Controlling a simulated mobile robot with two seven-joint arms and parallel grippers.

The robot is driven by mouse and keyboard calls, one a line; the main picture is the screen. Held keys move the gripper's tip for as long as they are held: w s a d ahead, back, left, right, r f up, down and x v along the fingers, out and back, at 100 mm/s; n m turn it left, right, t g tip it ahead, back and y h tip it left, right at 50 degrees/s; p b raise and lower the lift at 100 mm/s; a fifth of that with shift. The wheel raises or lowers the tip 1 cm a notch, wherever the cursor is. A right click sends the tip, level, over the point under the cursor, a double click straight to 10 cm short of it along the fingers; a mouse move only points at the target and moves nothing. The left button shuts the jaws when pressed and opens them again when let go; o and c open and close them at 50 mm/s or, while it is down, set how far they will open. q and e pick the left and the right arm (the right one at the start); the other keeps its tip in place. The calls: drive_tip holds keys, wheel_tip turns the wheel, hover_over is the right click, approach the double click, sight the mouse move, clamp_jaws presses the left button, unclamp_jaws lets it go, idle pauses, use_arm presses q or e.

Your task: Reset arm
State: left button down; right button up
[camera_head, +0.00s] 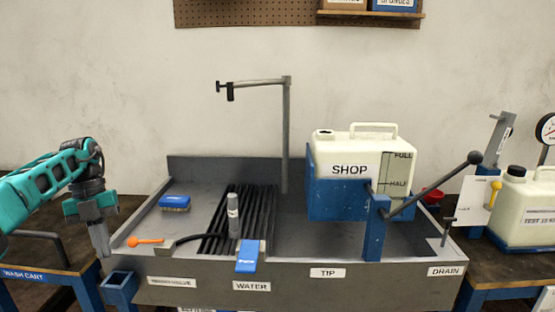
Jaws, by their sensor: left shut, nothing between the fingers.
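My left gripper (100,240) is at the left, at the end of my teal arm. Its fingers point down and are closed, with nothing between them. It hangs beside the left front corner of the grey wash basin (190,264), above a small blue holder (119,286). An orange-handled valve (146,241) is just to its right. My right gripper is not in the picture.
A white SHOP jug (345,150) sits in a blue tipping cradle (334,204) with a long dark lever (437,184). A blue sponge (175,203), a black grate (225,218) and a grey tap post (286,130) occupy the basin. Another jug (523,210) stands right.

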use_arm(q)
drive_tip(key=d+f+m+t+h, duration=0.1)
drive_tip(key=d+f+h, duration=0.2)
drive_tip(key=d+f, duration=0.5)
drive_tip(key=d+f+m+h, duration=0.25)
drive_tip(key=d+f, duration=0.35)
drive_tip(key=d, duration=0.5)
drive_tip(key=s+d+n+t+h, duration=0.3)
drive_tip(key=d+t+h, duration=0.15)
drive_tip(key=d, duration=0.45)
drive_tip(key=s+d+n+t+h, duration=0.3)
drive_tip(key=d+n+h, duration=0.15)
drive_tip(key=d, duration=0.35)
drive_tip(key=s+a+f+n+t+y, duration=0.2)
drive_tip(key=s+a+f+n+y, duration=0.4)
drive_tip(key=n, duration=0.6)
drive_tip(key=s+a+f+n+t+y, duration=0.3)
drive_tip(key=s+a+f+n+y, duration=0.3)
drive_tip(key=s+a+n+y, duration=0.2)
drive_tip(key=s+a+n, duration=0.2)
drive_tip(key=s+n, duration=0.1)
drive_tip(key=n, duration=0.1)
drive_tip(key=shift+s+a+y, duration=0.3)
drive_tip(key=shift+y, duration=0.05)
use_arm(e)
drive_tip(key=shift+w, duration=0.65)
